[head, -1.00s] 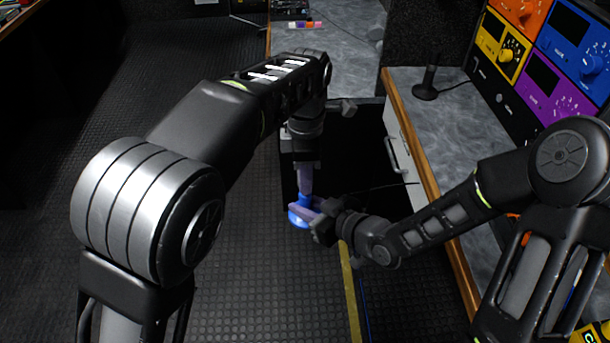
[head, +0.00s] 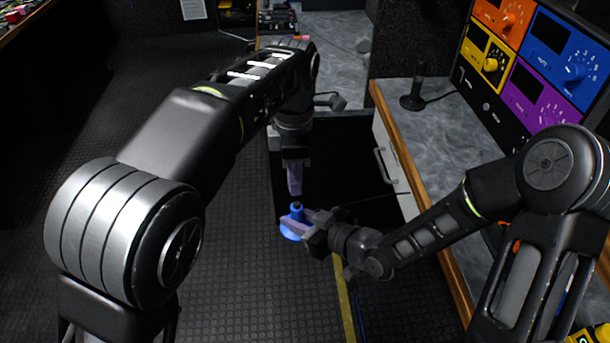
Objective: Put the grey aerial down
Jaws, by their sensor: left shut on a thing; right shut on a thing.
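A blue piece with a round foot and a dark stem (head: 291,233), seemingly an aerial, is held upright over the floor. My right gripper (head: 305,222) is shut on its blue lower part from the right. My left gripper (head: 295,190) points down just above and is shut, seemingly on the dark stem; its fingers hide most of that. A dark grey aerial (head: 417,88) stands upright on its round base on the grey counter at the right, clear of both grippers.
A panel of coloured modules (head: 530,65) stands behind the counter. A yellow strip (head: 344,300) runs along the floor; open floor lies left.

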